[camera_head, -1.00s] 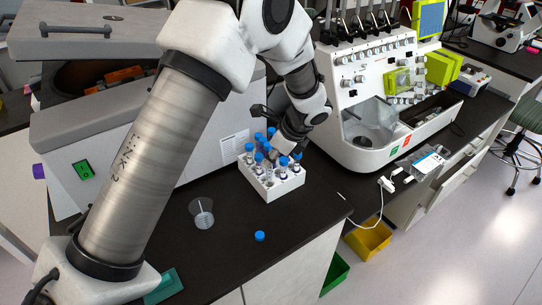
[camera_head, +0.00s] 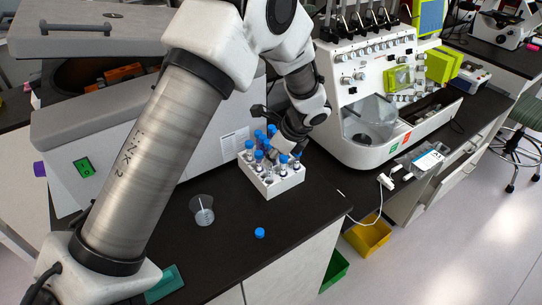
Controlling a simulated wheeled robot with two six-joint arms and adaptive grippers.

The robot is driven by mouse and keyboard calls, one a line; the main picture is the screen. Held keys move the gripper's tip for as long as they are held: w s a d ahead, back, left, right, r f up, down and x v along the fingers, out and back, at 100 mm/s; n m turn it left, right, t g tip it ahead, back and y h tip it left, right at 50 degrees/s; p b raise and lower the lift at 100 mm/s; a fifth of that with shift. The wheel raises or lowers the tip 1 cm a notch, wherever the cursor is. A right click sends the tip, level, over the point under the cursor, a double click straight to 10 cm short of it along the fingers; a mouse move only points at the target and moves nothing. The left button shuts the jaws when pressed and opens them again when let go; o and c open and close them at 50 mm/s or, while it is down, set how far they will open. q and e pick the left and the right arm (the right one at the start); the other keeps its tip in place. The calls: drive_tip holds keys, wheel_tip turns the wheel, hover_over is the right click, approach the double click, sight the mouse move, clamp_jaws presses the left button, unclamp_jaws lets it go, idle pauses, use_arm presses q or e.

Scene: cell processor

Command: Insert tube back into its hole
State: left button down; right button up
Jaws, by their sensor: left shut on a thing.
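A white tube rack (camera_head: 273,187) stands on the dark bench and holds several tubes with blue caps. My left gripper (camera_head: 277,147) reaches down over the back of the rack, among the tubes. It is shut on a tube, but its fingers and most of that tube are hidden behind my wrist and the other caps. I cannot tell how far this tube sits in a hole. Blue-capped tubes (camera_head: 249,146) stand upright at the rack's left side. Some holes at the front of the rack look empty. My right gripper is not in view.
A clear beaker (camera_head: 203,212) and a loose blue cap (camera_head: 260,233) are on the bench in front of the rack. A white cell processor (camera_head: 375,100) stands right of the rack. A grey centrifuge (camera_head: 120,150) stands behind my arm. The bench front is mostly clear.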

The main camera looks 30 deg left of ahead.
sight(271, 177)
use_arm(q)
drive_tip(key=shift+f+b, duration=0.7)
drive_tip(key=shift+f, duration=1.1)
drive_tip(key=shift+f, duration=0.35)
drive_tip(key=c, duration=1.1)
unclamp_jaws()
drive_tip(key=shift+o, duration=0.2)
drive_tip(key=shift+r, duration=0.1)
drive_tip(key=v, duration=1.2)
